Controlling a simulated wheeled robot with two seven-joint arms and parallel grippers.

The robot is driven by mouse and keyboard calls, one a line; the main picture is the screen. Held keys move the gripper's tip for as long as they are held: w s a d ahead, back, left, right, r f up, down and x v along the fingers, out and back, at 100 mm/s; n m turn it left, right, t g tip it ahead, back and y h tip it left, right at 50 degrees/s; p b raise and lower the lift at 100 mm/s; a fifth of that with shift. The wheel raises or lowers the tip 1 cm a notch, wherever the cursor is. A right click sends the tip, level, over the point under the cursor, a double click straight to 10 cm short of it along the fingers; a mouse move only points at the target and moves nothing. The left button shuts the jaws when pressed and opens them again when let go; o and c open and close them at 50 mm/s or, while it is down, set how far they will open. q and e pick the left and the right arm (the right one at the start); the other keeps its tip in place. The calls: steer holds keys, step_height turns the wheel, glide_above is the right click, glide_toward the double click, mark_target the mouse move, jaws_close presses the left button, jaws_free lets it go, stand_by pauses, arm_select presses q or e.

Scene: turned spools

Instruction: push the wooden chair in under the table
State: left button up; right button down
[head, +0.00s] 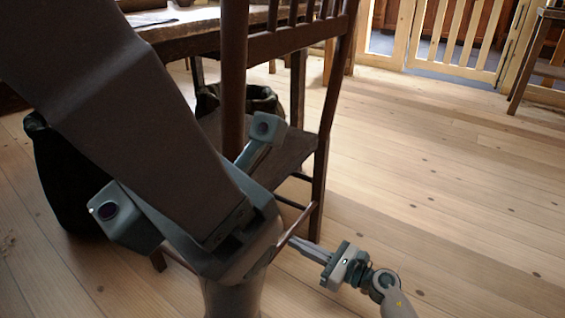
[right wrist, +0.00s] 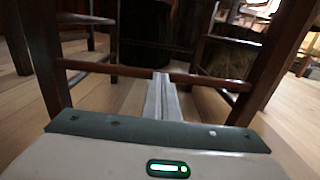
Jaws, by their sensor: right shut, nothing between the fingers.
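The dark wooden chair (head: 282,42) stands upright with its slatted back towards me, partly hidden behind my own body. Its seat points towards the table (head: 185,29) at the upper left, whose top is partly hidden by my body and the chair back. My right gripper (head: 292,242) is low, near the floor, shut and empty, pointing at the chair's back legs. In the right wrist view, the closed fingers (right wrist: 161,82) reach the low rung between the chair's legs (right wrist: 215,81); I cannot tell whether they touch it. My left gripper is not in view.
A black bag-like object (head: 62,185) stands on the floor at the left, and a dark container (head: 262,98) sits beyond the chair. A wooden gate (head: 463,35) is at the back, and a stool or small table (head: 533,60) at the right edge. The plank floor right of the chair is clear.

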steer(key=b+x, duration=0.1)
steer(key=x, duration=0.6)
stand_by(0.6)
steer(key=shift+a, duration=0.15)
steer(key=b+x, duration=0.3)
steer(key=x, duration=0.6)
steer(key=shift+b, duration=0.4)
stand_by(0.7)
steer(key=shift+s+a, duration=0.1)
steer(key=p+v, duration=0.3)
steer(key=v, duration=0.5)
steer(key=shift+d, duration=0.3)
